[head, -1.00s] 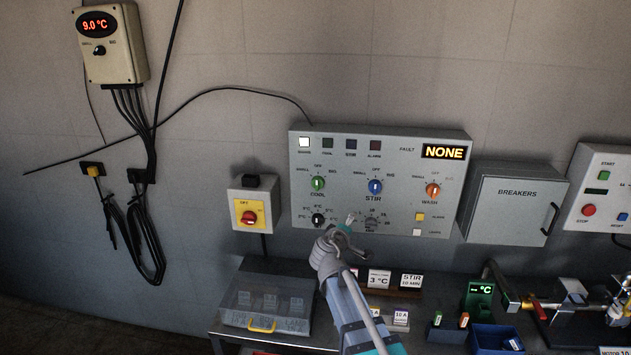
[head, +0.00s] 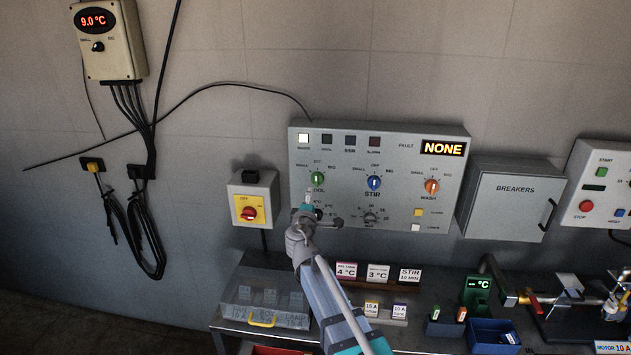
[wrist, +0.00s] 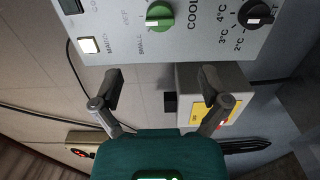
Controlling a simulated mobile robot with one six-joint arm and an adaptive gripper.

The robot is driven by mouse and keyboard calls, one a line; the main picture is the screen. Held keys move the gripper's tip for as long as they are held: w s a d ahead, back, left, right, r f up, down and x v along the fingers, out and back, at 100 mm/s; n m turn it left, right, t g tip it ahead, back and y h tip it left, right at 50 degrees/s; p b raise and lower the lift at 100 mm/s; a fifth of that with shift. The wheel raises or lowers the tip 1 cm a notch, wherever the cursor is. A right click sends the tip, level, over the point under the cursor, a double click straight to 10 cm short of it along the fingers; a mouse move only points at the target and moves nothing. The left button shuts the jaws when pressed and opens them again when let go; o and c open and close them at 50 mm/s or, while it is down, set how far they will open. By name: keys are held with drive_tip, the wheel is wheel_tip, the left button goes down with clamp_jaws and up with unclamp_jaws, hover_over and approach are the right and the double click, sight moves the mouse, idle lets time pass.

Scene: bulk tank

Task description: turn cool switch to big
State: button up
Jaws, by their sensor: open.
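The cool switch is a green round knob (head: 317,179) at the upper left of the grey control panel. In the head view my gripper (head: 309,201) is just below the knob, partly covering the panel there.
A blue stir knob (head: 374,182) and an orange wash knob (head: 432,186) are to the right. A yellow-and-red isolator (head: 250,208) is left of the panel. A bench with cards stands below.

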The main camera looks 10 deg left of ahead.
sight(316, 182)
drive_tip(key=w, duration=1.3)
drive_tip(key=shift+w+d, duration=0.2)
drive_tip(key=shift+d, duration=0.05)
drive_tip(key=c, duration=1.1)
